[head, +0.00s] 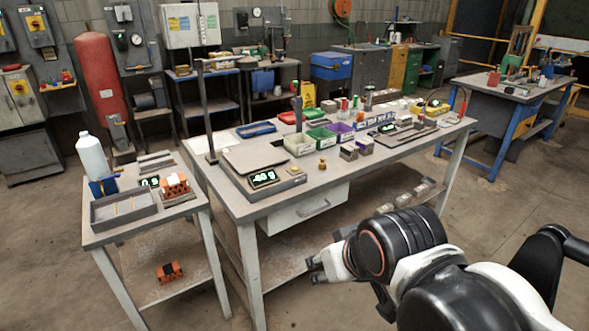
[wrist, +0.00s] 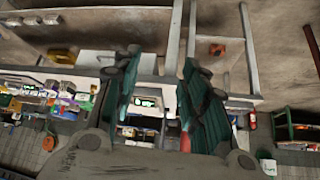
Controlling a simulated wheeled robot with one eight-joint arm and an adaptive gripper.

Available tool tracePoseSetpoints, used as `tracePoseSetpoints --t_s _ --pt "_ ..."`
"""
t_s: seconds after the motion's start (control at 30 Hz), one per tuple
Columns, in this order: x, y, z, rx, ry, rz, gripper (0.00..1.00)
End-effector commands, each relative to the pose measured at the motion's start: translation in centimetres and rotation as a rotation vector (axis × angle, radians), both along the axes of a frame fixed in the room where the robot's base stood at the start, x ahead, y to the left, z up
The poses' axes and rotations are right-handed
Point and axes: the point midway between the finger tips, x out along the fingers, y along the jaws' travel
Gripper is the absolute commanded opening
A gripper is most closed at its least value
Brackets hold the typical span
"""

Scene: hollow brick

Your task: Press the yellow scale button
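The scale (head: 262,172) stands on the front left of the main workbench, with a flat grey plate and a lit green display (head: 263,177). A small yellow spot, which looks like its button (head: 294,169), shows right of the display. My gripper (head: 316,268) is in front of the bench, below and to the right of the scale, apart from it and touching nothing. In the wrist view my gripper (wrist: 160,62) has its two teal fingers spread with nothing between them. That view is turned over; a lit display (wrist: 147,102) shows between the fingers, but the button cannot be made out.
A brass-coloured weight (head: 322,163) stands right of the scale. A tall post (head: 206,110) rises behind it. Colored bins (head: 320,137) stand farther back. A side table (head: 130,225) with a tray and bottle is at left. The floor before the bench is open.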

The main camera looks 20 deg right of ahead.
Motion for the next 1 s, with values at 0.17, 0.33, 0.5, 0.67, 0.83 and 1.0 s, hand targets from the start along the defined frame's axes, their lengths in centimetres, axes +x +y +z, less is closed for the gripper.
tracePoseSetpoints --t_s 0.17,0.33,0.5,0.67,0.83,1.0 --pt "0.0 0.0 0.0 0.0 0.0 0.0 0.0" --pt "0.0 0.0 0.0 0.0 0.0 0.0 0.0" --pt "0.0 0.0 0.0 0.0 0.0 0.0 0.0" --pt "0.0 0.0 0.0 0.0 0.0 0.0 0.0" --pt "0.0 0.0 0.0 0.0 0.0 0.0 0.0" --pt "0.0 0.0 0.0 0.0 0.0 0.0 0.0"
